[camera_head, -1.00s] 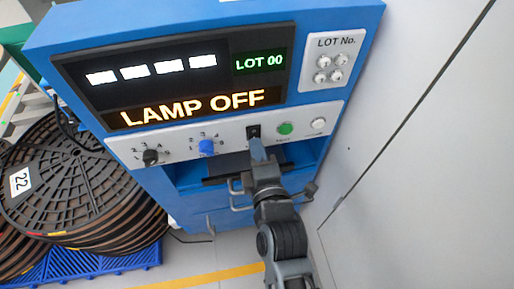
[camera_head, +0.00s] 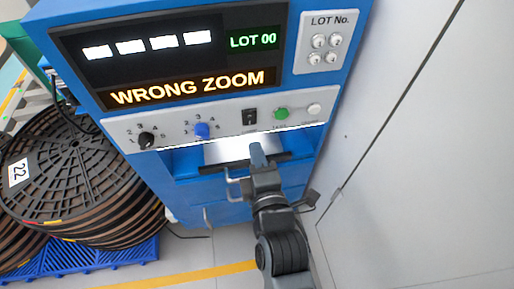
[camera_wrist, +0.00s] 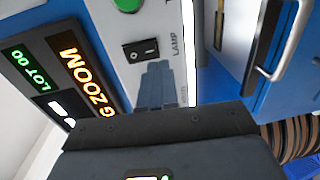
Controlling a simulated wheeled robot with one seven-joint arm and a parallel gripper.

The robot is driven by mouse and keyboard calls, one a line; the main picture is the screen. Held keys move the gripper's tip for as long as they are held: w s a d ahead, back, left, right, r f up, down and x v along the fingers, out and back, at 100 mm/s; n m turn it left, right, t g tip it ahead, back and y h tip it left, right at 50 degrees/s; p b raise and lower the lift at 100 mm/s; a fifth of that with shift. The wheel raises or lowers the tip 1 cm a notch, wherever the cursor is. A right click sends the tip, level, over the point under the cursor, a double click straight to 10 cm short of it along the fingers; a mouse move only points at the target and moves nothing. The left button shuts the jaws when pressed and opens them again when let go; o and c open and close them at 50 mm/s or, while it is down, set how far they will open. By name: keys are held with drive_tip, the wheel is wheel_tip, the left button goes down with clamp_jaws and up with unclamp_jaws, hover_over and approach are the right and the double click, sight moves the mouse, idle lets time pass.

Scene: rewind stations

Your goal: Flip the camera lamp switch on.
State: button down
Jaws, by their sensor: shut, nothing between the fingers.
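The black lamp rocker switch (camera_head: 250,117) sits on the white control strip between the blue knob and the green button. It also shows in the wrist view (camera_wrist: 141,50), beside the printed word LAMP. My gripper (camera_head: 258,152) is shut and empty, with its blue-grey fingertips just below the switch and apart from it in the head view. In the wrist view the fingers (camera_wrist: 155,85) point toward the switch from below. The display (camera_head: 195,90) reads WRONG ZOOM in orange letters. A bright lit area (camera_head: 226,149) shows in the recess under the strip.
Beside the switch are a green button (camera_head: 281,113), a white button (camera_head: 314,108), a blue knob (camera_head: 202,131) and a black knob (camera_head: 146,140). A grey wall (camera_head: 420,150) stands close on the right. Large black reels (camera_head: 75,175) stand at the left on a blue pallet (camera_head: 85,262).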

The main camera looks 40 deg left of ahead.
drive_tip(key=f+b+v, duration=0.1)
drive_tip(key=b+v, duration=0.1)
drive_tip(key=v, duration=0.6)
drive_tip(key=shift+s+d+f, duration=0.2)
drive_tip(key=shift+d+f, duration=0.05)
drive_tip(key=shift+f, duration=0.1)
drive_tip(key=s+d+f+m+t+h, duration=0.1)
drive_tip(key=s+d+m+t+h, duration=0.15)
drive_tip(key=d+m, duration=0.65)
drive_tip(key=s+d+m+t+h, duration=0.1)
drive_tip(key=s+d+m+h, duration=0.25)
drive_tip(key=d, duration=1.05)
drive_tip(key=s+d+r+m+h+p, duration=0.1)
drive_tip(key=s+d+r+m+h, duration=0.2)
drive_tip(key=s+d+r+m, duration=0.2)
drive_tip(key=s+d+r+m+h, duration=0.3)
drive_tip(key=s+d+r+m, duration=0.2)
drive_tip(key=s+d+m, duration=0.3)
drive_tip(key=shift+s+m+h+p, duration=0.35)
drive_tip(key=shift+s+m+h, duration=0.05)
drive_tip(key=shift+s+m, duration=0.8)
drive_tip(key=shift+f, duration=0.1)
